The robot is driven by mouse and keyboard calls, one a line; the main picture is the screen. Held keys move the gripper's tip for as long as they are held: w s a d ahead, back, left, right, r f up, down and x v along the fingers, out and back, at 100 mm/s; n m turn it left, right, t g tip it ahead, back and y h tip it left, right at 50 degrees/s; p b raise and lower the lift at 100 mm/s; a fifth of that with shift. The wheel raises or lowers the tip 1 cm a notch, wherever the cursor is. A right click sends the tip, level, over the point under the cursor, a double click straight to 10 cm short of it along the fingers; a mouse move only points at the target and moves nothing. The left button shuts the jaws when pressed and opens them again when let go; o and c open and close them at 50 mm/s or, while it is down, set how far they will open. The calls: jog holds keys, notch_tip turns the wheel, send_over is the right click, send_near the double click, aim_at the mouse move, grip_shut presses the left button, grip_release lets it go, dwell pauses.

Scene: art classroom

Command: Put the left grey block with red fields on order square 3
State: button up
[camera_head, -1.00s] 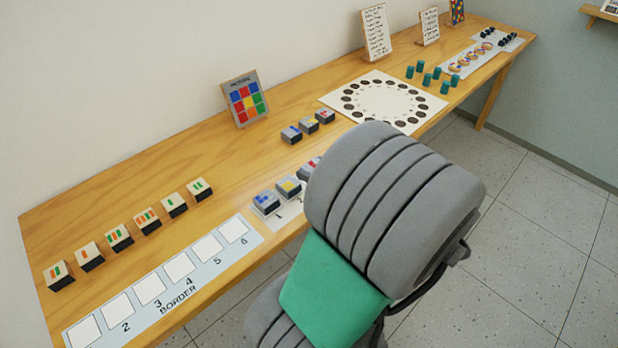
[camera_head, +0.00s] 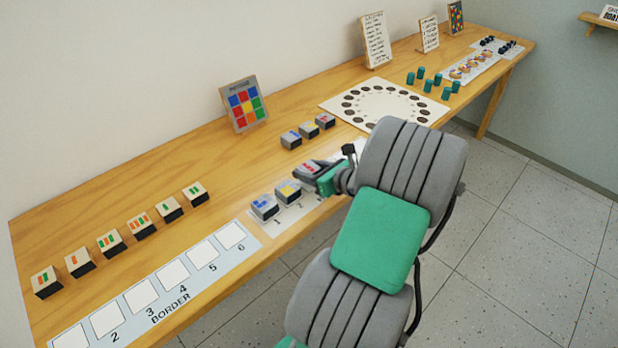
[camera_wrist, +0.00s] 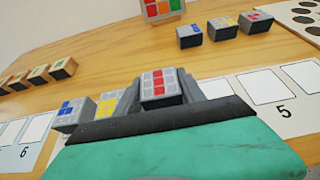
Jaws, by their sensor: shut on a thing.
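My gripper (camera_head: 316,174) is shut on a grey block with red fields (camera_head: 308,167), at the order strip (camera_head: 296,216). In the wrist view this block (camera_wrist: 158,86) sits between the fingers, its red fields facing up. It is just right of a grey block with yellow fields (camera_head: 288,190) and a grey block with blue fields (camera_head: 264,207), which stand on the strip by numbers 2 and 1. Square 3 is hidden by the gripper and block. I cannot tell whether the held block touches the strip.
Behind stand another blue-field block (camera_head: 291,139), yellow-field block (camera_head: 308,130) and red-field block (camera_head: 325,122), near a colour-grid card (camera_head: 242,106). The empty BORDER strip (camera_head: 165,300) lies left. In the wrist view, order squares near number 5 (camera_wrist: 268,86) are empty.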

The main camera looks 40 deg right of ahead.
notch_tip(320, 180, down, 2)
jog(key=shift+f, duration=0.1)
jog(key=o, duration=1.1)
jog(key=p+v, duration=0.1)
jog(key=v, duration=1.1)
